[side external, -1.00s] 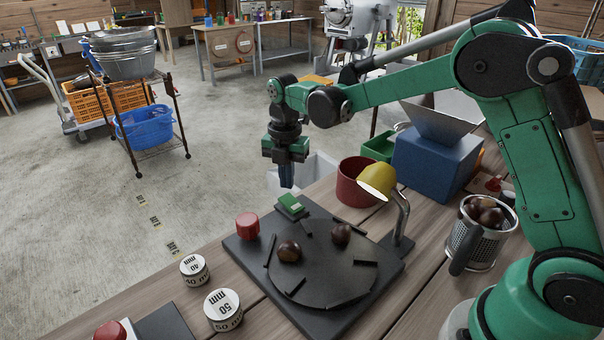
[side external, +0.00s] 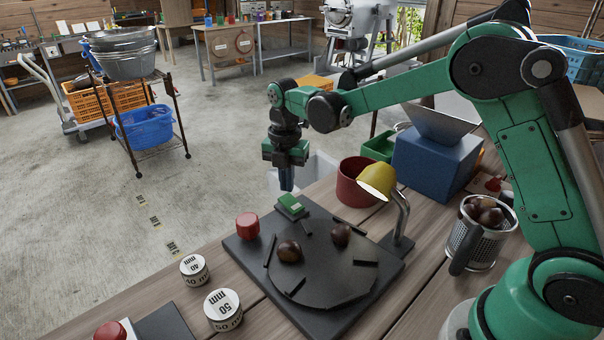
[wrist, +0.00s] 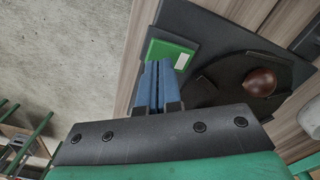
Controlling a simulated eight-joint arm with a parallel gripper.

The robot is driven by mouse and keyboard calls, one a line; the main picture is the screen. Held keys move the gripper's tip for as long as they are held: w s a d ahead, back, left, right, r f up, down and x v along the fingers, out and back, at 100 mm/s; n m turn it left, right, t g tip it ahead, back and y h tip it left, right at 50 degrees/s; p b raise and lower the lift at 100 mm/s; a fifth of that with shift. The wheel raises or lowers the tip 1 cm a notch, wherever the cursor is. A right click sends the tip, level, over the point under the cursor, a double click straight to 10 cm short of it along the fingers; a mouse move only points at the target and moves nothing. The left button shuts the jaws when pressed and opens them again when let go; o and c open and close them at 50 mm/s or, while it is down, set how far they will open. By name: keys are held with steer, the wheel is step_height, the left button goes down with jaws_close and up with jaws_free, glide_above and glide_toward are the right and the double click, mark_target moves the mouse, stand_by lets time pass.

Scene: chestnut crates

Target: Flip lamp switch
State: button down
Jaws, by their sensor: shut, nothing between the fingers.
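A small green switch (side external: 291,204) with a pale patch sits at the far corner of a dark board (side external: 240,249). It also shows in the wrist view (wrist: 172,52), just beyond my fingertips. The lamp (side external: 376,180) has a yellow shade on a bent metal stem at the board's right side. In the wrist view the fingers (wrist: 158,66) partly cover the switch's near edge.
A round dark plate (side external: 325,280) with raised bars carries two chestnuts (side external: 290,251). A red button (side external: 247,226) stands on the board's left corner. A red pot (side external: 357,184) and a blue box (side external: 430,165) stand behind. A metal mug of chestnuts (side external: 478,238) stands right.

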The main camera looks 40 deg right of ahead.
mark_target(289, 200)
steer(key=shift+f, duration=1.1)
stand_by(0.4)
steer(key=shift+r, duration=3.5)
steer(key=s+r+m+t, duration=0.2)
steer(key=s+m+t, duration=0.5)
steer(key=s+m, duration=0.7)
steer(key=m, duration=1)
steer(key=shift+s+d+r, duration=0.25)
steer(key=shift+s+r, duration=0.05)
steer(key=shift+s, duration=0.05)
